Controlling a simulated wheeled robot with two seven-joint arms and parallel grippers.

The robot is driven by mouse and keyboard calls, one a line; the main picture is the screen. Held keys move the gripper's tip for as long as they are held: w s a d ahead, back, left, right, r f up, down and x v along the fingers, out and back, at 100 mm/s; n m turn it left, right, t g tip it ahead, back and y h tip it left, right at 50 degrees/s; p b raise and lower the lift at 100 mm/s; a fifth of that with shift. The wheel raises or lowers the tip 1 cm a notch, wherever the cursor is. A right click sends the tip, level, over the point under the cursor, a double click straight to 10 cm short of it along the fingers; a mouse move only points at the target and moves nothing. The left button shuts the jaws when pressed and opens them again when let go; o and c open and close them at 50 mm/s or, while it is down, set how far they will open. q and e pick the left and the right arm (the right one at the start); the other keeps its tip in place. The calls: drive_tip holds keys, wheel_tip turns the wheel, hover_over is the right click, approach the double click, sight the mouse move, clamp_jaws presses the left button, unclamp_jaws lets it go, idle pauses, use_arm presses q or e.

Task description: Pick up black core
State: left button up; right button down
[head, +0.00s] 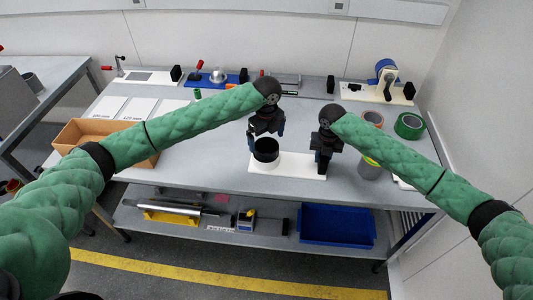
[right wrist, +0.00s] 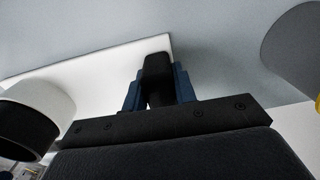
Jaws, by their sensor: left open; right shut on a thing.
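The black core (right wrist: 157,66) is a small dark block between the blue fingers of my right gripper (right wrist: 160,85) in the right wrist view. My right gripper (head: 323,160) is shut on it, over the right end of a white board (head: 290,170) in the head view. I cannot tell whether the core touches the board. My left gripper (head: 266,137) is open, just above a black-and-white cylinder (head: 266,150) at the board's left end. Its fingers are near the cylinder's top. The cylinder also shows at the left of the right wrist view (right wrist: 35,115).
A grey cup (head: 370,168) stands just right of my right gripper, with a green tape roll (head: 409,126) behind. A cardboard box (head: 88,133) is at the left. Tools and fixtures line the back edge. The table's middle behind my grippers has some free room.

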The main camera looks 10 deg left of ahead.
sight(267, 146)
use_arm(q)
drive_tip(key=shift+f, duration=2.25)
use_arm(e)
drive_tip(key=shift+s+f, duration=0.1)
drive_tip(key=shift+f, duration=0.05)
use_arm(q)
drive_tip(key=c, duration=1)
drive_tip(key=shift+c, duration=0.3)
drive_tip(key=shift+r, duration=0.1)
wheel_tip(267, 146, up, 10)
use_arm(e)
drive_tip(key=c, duration=1)
unclamp_jaws()
drive_tip(key=shift+c, duration=0.2)
use_arm(q)
drive_tip(key=shift+w, duration=0.1)
